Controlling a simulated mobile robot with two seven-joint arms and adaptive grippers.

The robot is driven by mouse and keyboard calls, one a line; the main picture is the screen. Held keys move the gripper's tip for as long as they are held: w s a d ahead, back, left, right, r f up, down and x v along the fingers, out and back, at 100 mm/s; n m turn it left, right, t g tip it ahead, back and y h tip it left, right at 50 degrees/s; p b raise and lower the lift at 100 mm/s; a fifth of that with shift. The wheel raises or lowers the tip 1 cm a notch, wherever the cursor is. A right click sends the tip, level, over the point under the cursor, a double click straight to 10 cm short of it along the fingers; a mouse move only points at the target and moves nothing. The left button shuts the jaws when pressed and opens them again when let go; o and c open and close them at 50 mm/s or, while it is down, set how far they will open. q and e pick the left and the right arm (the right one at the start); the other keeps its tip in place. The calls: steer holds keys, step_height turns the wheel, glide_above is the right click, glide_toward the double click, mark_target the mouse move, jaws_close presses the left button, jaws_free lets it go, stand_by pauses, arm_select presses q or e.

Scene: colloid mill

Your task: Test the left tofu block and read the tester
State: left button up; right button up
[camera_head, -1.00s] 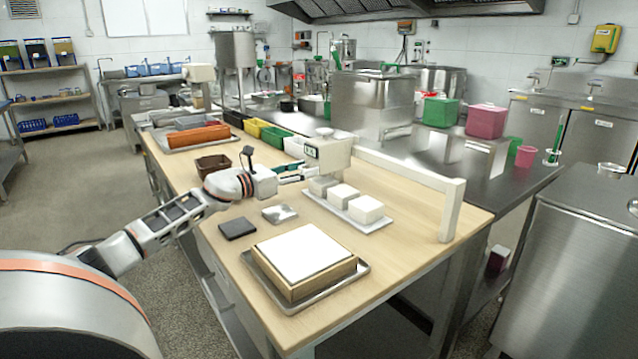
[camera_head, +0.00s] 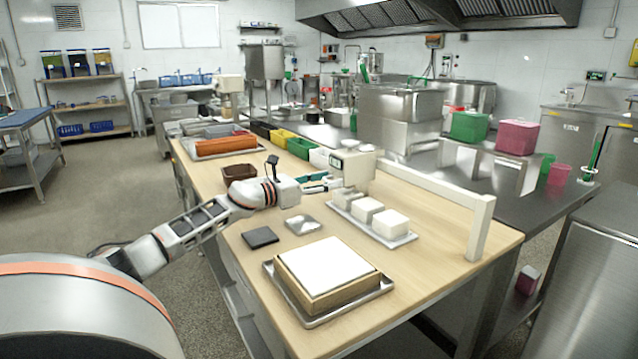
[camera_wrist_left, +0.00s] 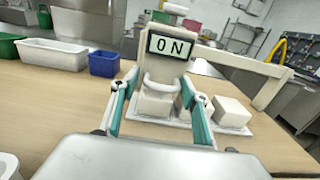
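Three white tofu blocks stand in a row on a metal tray (camera_head: 405,241). The left tofu block (camera_head: 346,198) is partly covered by the cream tester above it; the middle one (camera_head: 366,210) and right one (camera_head: 390,223) are clear. In the left wrist view, the tester's display (camera_wrist_left: 170,46) reads 0 N. Whether the tester's underside touches the left block cannot be told. My right gripper is not in view.
A large white slab (camera_head: 325,268) in a wooden frame sits on a tray in front. A dark pad (camera_head: 260,237) and small metal dish (camera_head: 302,225) lie left of the tofu. A cream rail (camera_head: 430,187) runs behind the tofu tray, with a post at right.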

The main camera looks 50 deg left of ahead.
arm_select(q)
steer(key=shift+s+a, duration=0.15)
steer(key=shift+s, duration=1.85)
steer(key=shift+s+a, duration=0.15)
steer(key=shift+s, duration=1.85)
steer(key=shift+s+a, duration=0.15)
steer(key=shift+s, duration=1.85)
